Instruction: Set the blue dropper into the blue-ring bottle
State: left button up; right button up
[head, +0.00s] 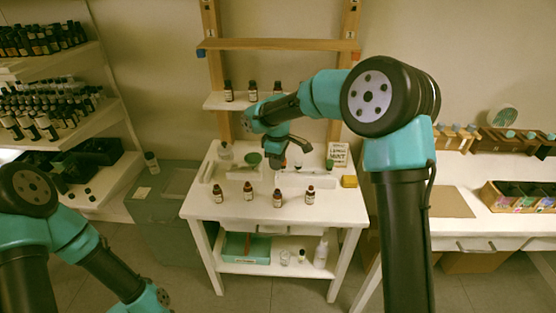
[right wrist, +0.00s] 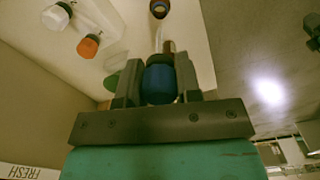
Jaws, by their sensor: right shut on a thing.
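My right gripper (head: 279,162) is over the middle of the white table, above and behind the middle one of the front bottles. In the right wrist view the right gripper (right wrist: 159,85) is shut on the blue dropper (right wrist: 160,80), whose pale stem points away from the jaws. A small brown bottle (head: 278,197) stands upright in the middle, with another bottle (head: 218,193) to the left and one (head: 310,194) to the right. Their ring colours are too small to tell. A bottle top (right wrist: 159,8) shows beyond the stem. My left gripper is out of view.
An orange-capped dropper (right wrist: 88,46) and a white-capped one (right wrist: 56,14) lie on a pale surface. Bottles stand on a shelf (head: 215,101) behind.

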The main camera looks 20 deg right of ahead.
jog(key=shift+f, duration=1.9)
jog(key=shift+f, duration=0.4)
jog(key=shift+f, duration=0.7)
jog(key=shift+f, duration=2.1)
jog(key=shift+f, duration=0.35)
jog(key=shift+f, duration=0.3)
jog(key=o, duration=0.7)
jog(key=shift+c, duration=0.2)
jog(key=shift+r, duration=0.15)
